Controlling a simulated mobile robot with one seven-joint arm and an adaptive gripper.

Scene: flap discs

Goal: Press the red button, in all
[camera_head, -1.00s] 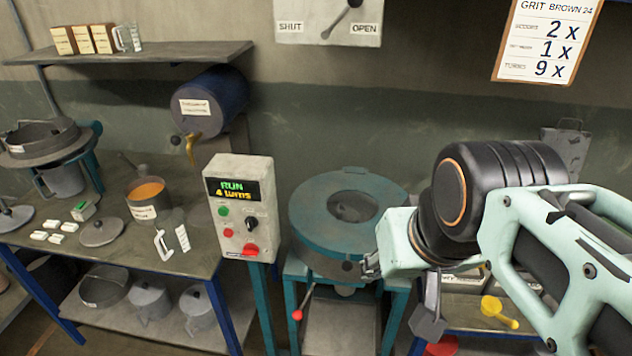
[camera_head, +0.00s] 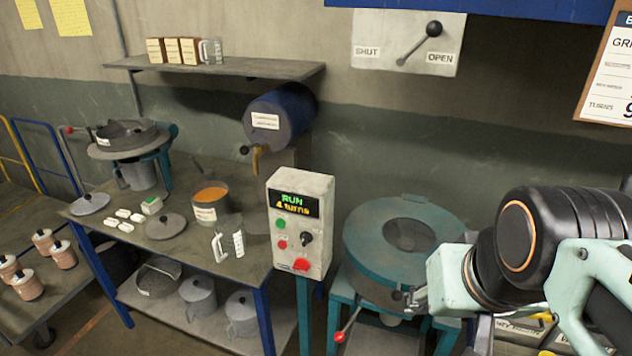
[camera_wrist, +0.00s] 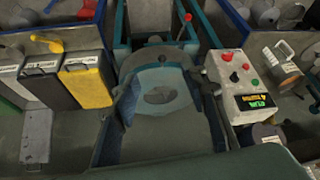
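A pale control box (camera_head: 300,220) stands on a teal post, its lit display reading "RUN 4 turns". A small red button (camera_head: 282,244) sits on its face below a green button (camera_head: 279,223), left of a black knob (camera_head: 306,238). A larger red control (camera_head: 301,265) is at the lower edge of the face. The box also shows upside down in the wrist view (camera_wrist: 246,85), right of centre. My gripper (camera_head: 415,300) is right of the box, over the right side of the teal machine, apart from the buttons. Its fingers are too small and overlapped to tell their opening.
The round teal machine (camera_head: 385,245) stands right of the box, with a red-knobbed lever (camera_head: 340,336) in front. A workbench (camera_head: 190,245) with pots and small parts is on the left. A wall lever (camera_head: 418,45) between SHUT and OPEN is above.

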